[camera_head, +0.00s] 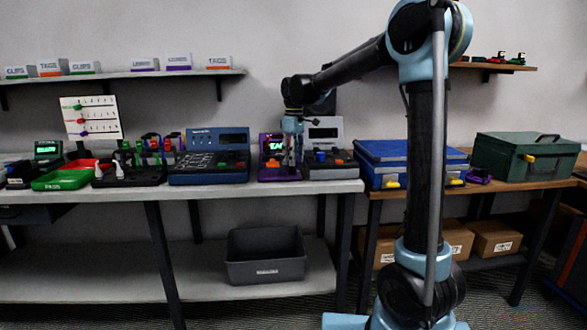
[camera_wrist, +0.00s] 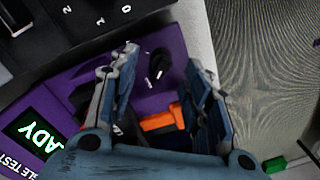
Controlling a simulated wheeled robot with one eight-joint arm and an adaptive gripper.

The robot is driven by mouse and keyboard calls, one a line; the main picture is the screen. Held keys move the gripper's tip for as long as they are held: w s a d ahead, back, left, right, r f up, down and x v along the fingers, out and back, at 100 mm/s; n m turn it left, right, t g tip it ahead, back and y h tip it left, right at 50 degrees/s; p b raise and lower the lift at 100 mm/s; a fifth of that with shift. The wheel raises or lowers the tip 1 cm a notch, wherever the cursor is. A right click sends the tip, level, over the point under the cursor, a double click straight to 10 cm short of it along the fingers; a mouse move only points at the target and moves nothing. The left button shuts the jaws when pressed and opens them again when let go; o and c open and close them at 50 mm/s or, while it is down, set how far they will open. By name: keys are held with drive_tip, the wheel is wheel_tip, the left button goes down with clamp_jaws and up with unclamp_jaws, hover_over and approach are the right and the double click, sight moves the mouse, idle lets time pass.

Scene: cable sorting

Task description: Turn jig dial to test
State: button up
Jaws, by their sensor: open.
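The jig is a purple box marked as a cable tester. In the head view the purple tester (camera_head: 279,174) stands on the white bench, partly behind my gripper (camera_head: 292,160). In the wrist view the purple tester (camera_wrist: 180,82) fills the middle, with a green screen (camera_wrist: 35,136) whose visible letters read "ADY". A black dial (camera_wrist: 158,64) with a white mark sits on its panel. My gripper (camera_wrist: 163,82) is open, with one finger on each side of the dial. It holds nothing, and I cannot tell whether a finger touches the dial. An orange part (camera_wrist: 163,119) shows between the fingers.
A grey device (camera_head: 327,150) stands close on the right, and a blue-grey device (camera_head: 210,158) on the left. A blue case (camera_head: 385,152) and a green case (camera_head: 520,152) are farther right. A grey bin (camera_head: 266,256) sits on the lower shelf.

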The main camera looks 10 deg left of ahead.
sight(292, 170)
drive_tip(key=shift+s+f, duration=0.1)
drive_tip(key=shift+f, duration=1.8)
clamp_jaws()
